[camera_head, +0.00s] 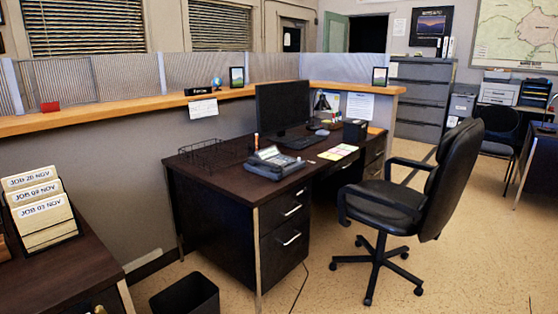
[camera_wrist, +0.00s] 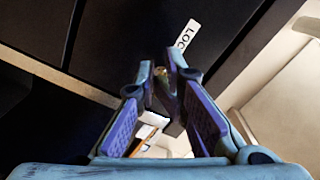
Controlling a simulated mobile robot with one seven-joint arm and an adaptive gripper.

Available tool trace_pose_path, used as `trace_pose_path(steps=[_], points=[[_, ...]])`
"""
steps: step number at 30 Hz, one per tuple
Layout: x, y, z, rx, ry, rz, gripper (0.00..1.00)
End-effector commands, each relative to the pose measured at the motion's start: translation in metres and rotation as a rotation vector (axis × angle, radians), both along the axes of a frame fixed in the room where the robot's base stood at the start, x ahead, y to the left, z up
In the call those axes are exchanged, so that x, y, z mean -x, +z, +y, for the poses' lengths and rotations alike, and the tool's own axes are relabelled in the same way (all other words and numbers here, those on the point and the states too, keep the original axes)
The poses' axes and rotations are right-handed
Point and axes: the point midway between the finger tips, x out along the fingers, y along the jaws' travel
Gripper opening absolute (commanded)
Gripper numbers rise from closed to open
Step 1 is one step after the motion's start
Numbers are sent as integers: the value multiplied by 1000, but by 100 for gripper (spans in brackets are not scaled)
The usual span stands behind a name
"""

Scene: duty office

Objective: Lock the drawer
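In the wrist view my gripper (camera_wrist: 160,68) has its two blue and purple fingers apart, with a visible gap between the tips. A small brass-coloured piece (camera_wrist: 161,88) shows between the fingertips; I cannot tell whether it is a key or a lock, or whether a finger touches it. In the head view the desk's drawers (camera_head: 284,220) have silver handles and look shut. My gripper is not clearly visible there.
A left desk (camera_head: 60,275) bears a file holder with job folders (camera_head: 40,208). A black bin (camera_head: 186,296) stands on the floor beside the middle desk (camera_head: 220,175). An office chair (camera_head: 400,205) stands to the right. The floor in front is mostly clear.

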Motion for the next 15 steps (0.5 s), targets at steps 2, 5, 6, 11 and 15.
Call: trace_pose_path(steps=[2,5,6,11,15], points=[[5,21,10,-22,16,-26,0],[4,19,9,-20,14,-23,0],[3,18,8,-18,12,-22,0],[2,14,6,-15,8,-18,0],[2,14,6,-13,7,-16,0]])
